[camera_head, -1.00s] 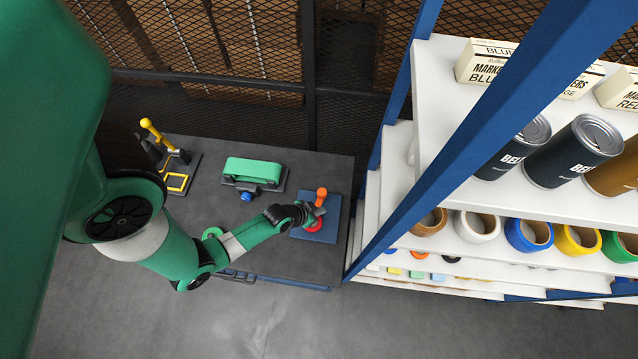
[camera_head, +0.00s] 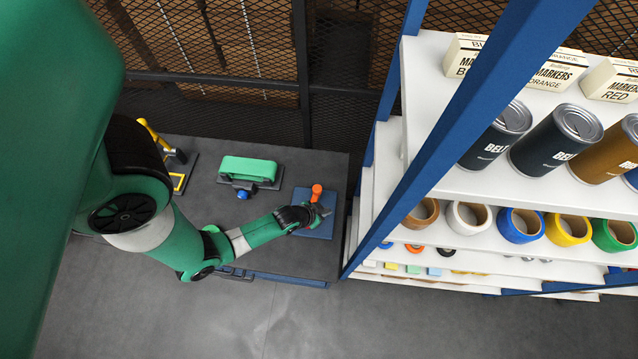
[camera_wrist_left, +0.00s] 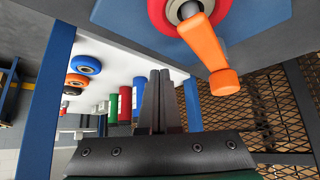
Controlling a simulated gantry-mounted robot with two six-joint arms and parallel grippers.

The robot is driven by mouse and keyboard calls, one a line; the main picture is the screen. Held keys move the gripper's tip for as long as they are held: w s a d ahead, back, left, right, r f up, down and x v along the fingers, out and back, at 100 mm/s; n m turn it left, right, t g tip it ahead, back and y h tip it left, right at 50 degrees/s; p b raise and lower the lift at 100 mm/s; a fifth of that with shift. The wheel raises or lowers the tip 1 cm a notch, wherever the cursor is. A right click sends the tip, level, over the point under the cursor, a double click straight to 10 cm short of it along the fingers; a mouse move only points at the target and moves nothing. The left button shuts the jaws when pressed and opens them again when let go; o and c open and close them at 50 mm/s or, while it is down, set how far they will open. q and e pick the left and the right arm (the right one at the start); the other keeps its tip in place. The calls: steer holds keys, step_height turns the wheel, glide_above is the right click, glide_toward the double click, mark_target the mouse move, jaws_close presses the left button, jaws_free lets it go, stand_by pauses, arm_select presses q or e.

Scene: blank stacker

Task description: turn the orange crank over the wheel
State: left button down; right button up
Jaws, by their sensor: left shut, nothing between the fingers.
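The orange crank (camera_head: 316,192) stands up from a blue base plate (camera_head: 323,228) at the right end of the dark table. In the left wrist view the orange crank (camera_wrist_left: 208,45) reaches out from a grey hub at the middle of the red wheel (camera_wrist_left: 160,14), its knob toward the right. My left gripper (camera_head: 325,211) is beside the crank, over the blue base, and hides the wheel in the head view. In the left wrist view its fingers (camera_wrist_left: 160,75) are together and empty, apart from the crank and wheel. My right gripper is not in view.
A green-belted device (camera_head: 248,167) with a blue knob and a yellow-handled lever device (camera_head: 160,140) stand farther left on the table. A white shelf (camera_head: 440,95) with cans, tape rolls and marker boxes rises close to the right, with a blue post. Mesh fencing stands behind.

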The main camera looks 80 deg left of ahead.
arm_select(q)
steer(key=s+a+r, duration=0.1)
steer(key=s+r, duration=0.1)
steer(key=s+a+r, duration=0.1)
steer(key=r, duration=0.2)
steer(key=s+r+p, duration=0.1)
steer(key=s+r, duration=0.1)
steer(key=r, duration=0.1)
steer(key=shift+s+a, duration=0.35)
steer(key=shift+a, duration=0.05)
